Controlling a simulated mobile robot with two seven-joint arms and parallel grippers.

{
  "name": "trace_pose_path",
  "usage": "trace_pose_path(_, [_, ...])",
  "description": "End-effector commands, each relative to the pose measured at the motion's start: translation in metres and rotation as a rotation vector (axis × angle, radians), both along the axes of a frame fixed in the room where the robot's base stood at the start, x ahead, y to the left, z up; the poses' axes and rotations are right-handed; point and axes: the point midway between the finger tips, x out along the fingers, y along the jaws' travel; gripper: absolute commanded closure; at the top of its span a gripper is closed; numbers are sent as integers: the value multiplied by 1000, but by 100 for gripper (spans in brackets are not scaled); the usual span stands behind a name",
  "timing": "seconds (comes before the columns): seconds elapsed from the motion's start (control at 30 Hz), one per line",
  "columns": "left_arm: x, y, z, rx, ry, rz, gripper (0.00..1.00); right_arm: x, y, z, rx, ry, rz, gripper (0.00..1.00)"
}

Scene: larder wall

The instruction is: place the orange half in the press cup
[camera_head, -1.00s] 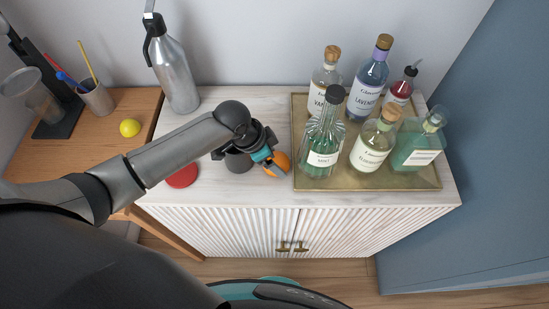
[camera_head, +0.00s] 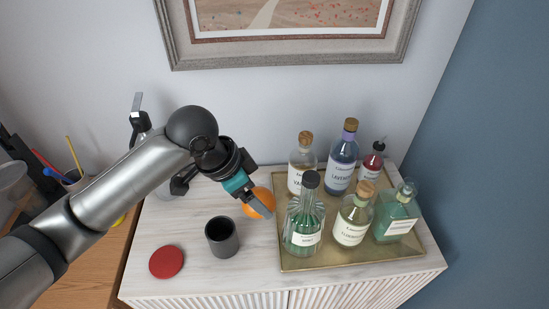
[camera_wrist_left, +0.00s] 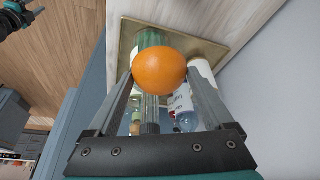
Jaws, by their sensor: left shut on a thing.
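My left gripper (camera_head: 262,206) is shut on the orange half (camera_head: 250,208), above the cabinet top and just left of the bottle tray. In the left wrist view the orange half (camera_wrist_left: 160,70) sits between the tips of the two fingers (camera_wrist_left: 160,82), its round peel side showing. A clear cup (camera_head: 12,188), by a black stand (camera_head: 14,150), is cut off at the left edge of the head view. It appears to be the press cup, and its inside cannot be made out. A dark part in the wrist view's top-left corner may be my right gripper (camera_wrist_left: 16,14).
An open dark grey cup (camera_head: 222,238) and a red disc (camera_head: 166,262) stand on the cabinet top (camera_head: 195,282). Several bottles crowd the brass tray (camera_head: 330,262). A picture frame (camera_head: 290,56) hangs on the wall.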

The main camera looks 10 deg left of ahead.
Motion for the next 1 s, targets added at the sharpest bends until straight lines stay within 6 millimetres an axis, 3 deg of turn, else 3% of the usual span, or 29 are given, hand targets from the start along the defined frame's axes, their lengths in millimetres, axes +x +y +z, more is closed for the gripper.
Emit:
trace_pose_path(0.27, [3, 2, -4, 1, -4, 62, 82, 0, 0, -16, 0, 0, 0, 50])
trace_pose_path(0.8, [18, 27, -30, -1, -8, 632, 82, 0, 1, -114, 1, 0, 0, 50])
trace_pose_path(1.0, [19, 36, -33, 0, -6, 807, 82, 0, 1, -138, 1, 0, 0, 50])
